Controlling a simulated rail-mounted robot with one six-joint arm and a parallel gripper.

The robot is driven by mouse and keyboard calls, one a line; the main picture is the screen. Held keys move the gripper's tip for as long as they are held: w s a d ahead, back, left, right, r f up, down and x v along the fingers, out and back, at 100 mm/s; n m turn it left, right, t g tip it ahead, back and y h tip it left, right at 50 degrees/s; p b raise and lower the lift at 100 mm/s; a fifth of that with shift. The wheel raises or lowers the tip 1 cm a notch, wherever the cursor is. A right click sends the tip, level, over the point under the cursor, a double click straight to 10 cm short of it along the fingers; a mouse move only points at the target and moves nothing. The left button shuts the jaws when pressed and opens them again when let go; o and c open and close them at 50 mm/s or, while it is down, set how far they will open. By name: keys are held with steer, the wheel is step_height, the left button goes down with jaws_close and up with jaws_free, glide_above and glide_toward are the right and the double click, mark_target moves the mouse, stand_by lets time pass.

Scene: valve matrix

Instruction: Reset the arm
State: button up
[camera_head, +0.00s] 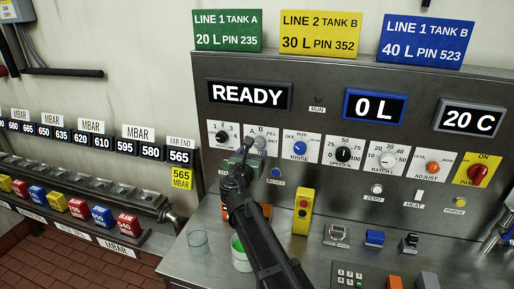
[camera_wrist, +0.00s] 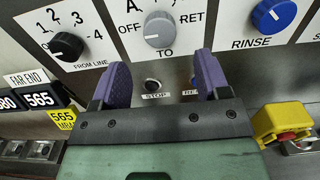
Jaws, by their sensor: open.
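My gripper (camera_wrist: 155,88) is open in the wrist view, with two purple fingers apart and nothing between them. The panel's STOP button (camera_wrist: 152,85) shows in the gap between the fingers, with the grey TO knob (camera_wrist: 158,29) above. In the head view my arm (camera_head: 258,225) rises from the bottom edge to the panel. My gripper's end is by the lower left of the control panel, below the FROM LINE knob (camera_head: 222,137) and TO knob (camera_head: 260,142). The fingertips are partly hidden there by my own arm. I cannot tell whether they touch the panel.
The READY display (camera_head: 248,94) is above. A pipe rack with coloured tags (camera_head: 77,207) is at left.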

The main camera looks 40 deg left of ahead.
steer(key=v, duration=0.3)
steer(key=shift+s+d, duration=0.1)
steer(key=shift+s, duration=0.05)
